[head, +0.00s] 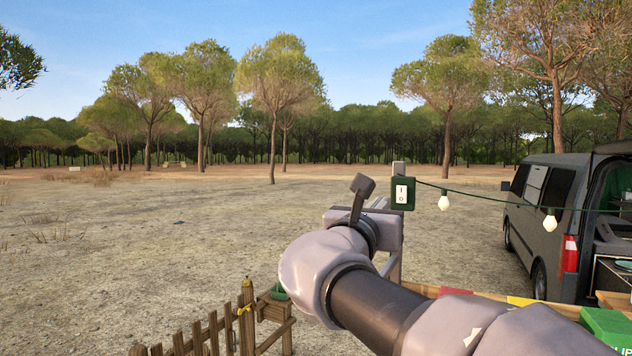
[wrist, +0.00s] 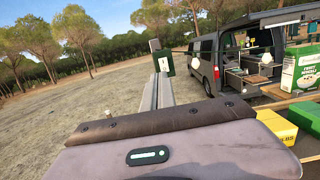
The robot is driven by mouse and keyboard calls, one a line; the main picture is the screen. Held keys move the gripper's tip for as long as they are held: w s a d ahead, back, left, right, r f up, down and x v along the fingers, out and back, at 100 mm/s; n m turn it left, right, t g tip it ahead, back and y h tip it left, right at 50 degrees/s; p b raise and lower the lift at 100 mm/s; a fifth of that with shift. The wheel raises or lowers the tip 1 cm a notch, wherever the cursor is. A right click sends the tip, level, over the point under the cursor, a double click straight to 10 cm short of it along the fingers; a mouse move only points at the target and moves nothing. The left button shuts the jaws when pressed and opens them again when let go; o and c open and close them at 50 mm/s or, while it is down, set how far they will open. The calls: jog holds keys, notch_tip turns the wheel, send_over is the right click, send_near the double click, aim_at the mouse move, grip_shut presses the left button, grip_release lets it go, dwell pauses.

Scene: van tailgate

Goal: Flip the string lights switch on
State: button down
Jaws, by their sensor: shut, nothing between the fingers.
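The string lights switch (head: 402,193) is a small dark green box with a white rocker, fixed near the top of a post. The rocker carries a mark above and a mark below; which side is pressed is too small to tell. The box also shows in the wrist view (wrist: 166,63), just beyond my fingertips. My gripper (wrist: 161,77) is shut and empty, its grey fingers pointing at the lower part of the box. In the head view the wrist covers much of the gripper; whether the fingertips touch the switch cannot be told. The string lights' bulbs (head: 443,203) hang from a green cord toward the van.
A grey van (head: 545,205) with its tailgate raised stands at the right. A green box (head: 606,325) and a yellow box (wrist: 277,127) sit at the lower right. A wooden fence (head: 205,337) is at the lower left. Open dry ground lies left and beyond.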

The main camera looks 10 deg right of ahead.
jog(key=p, duration=0.6)
send_near(403, 184)
jog(key=x, duration=0.5)
jog(key=shift+w, duration=0.2)
jog(key=shift+w+d, duration=0.1)
jog(key=shift+d, duration=0.05)
jog(key=shift+d, duration=0.1)
jog(key=shift+w, duration=0.1)
jog(key=shift+w+r, duration=0.1)
jog(key=shift+w, duration=0.05)
jog(key=shift+b, duration=0.3)
